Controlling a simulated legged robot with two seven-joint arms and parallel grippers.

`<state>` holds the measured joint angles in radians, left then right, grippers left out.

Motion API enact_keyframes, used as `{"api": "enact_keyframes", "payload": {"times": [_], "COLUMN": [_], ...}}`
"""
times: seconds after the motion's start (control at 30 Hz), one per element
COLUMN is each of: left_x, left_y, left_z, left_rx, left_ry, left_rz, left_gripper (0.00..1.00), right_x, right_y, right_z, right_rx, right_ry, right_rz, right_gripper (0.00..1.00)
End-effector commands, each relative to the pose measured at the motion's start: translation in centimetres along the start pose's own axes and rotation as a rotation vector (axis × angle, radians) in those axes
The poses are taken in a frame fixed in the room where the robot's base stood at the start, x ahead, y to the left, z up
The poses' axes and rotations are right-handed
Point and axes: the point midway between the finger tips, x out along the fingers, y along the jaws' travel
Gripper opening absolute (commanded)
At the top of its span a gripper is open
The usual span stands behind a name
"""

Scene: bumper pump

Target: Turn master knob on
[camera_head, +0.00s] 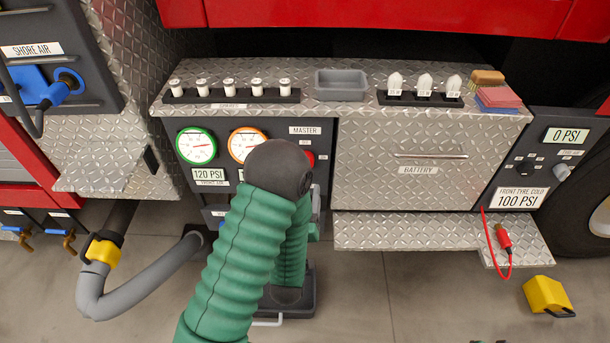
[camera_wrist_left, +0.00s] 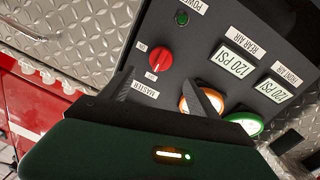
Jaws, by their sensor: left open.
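The red master knob (camera_wrist_left: 160,57) is on the dark control panel (camera_wrist_left: 205,60), with a white mark on its face. A MASTER label is partly behind my gripper. In the head view only a sliver of the red knob (camera_head: 310,158) shows beside my green left arm. My left gripper (camera_wrist_left: 166,93) is open, its two fingers apart and empty, just short of the knob in the wrist picture. Contact cannot be seen. In the head view my arm hides this gripper.
Green-ringed (camera_head: 196,146) and orange-ringed (camera_head: 245,142) gauges sit left of the knob. A metal ledge above holds several spare bulbs, a grey tray (camera_head: 341,84) and a brush (camera_head: 487,77). A battery drawer (camera_head: 418,158) is to the right. A yellow chock (camera_head: 547,295) lies on the floor.

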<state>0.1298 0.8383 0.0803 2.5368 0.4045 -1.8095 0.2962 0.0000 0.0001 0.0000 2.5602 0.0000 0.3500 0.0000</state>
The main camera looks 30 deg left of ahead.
Motion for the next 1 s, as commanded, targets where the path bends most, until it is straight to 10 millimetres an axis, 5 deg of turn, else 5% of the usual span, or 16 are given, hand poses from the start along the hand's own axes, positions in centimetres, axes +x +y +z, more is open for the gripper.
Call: {"api": "enact_keyframes", "payload": {"times": [0.03, 0.23, 0.4, 0.6, 0.93, 1.0], "left_x": [0.7, 2.8, 7.4, 10.5, 11.1, 11.1], "left_y": [-0.3, -0.3, -0.1, -0.1, -0.1, -0.1], "left_z": [1.0, 0.9, 0.2, 0.1, 0.0, 0.1], "left_rx": [-0.004, -0.003, -0.002, -0.001, 0.0, -0.001], "left_ry": [0.009, 0.008, 0.003, 0.001, -0.002, -0.002], "left_rz": [-0.002, 0.0, -0.002, -0.002, -0.001, -0.001], "left_gripper": [0.7, 0.7, 0.7, 0.7, 0.7, 0.61], "right_x": [2.4, 6.7, 6.1, 6.6, 6.7, 6.7], "right_y": [0.0, 0.0, 0.0, 0.0, 0.0, 0.0], "right_z": [0.6, 1.6, 1.4, 1.6, 1.6, 1.6], "right_rx": [0.0, 0.0, 0.0, 0.0, 0.0, 0.0], "right_ry": [0.0, 0.0, 0.001, 0.0, 0.0, 0.0], "right_rz": [0.0, 0.0, 0.0, 0.0, 0.0, 0.0], "right_gripper": [0.0, 0.0, 0.0, 0.0, 0.0, 0.0]}}
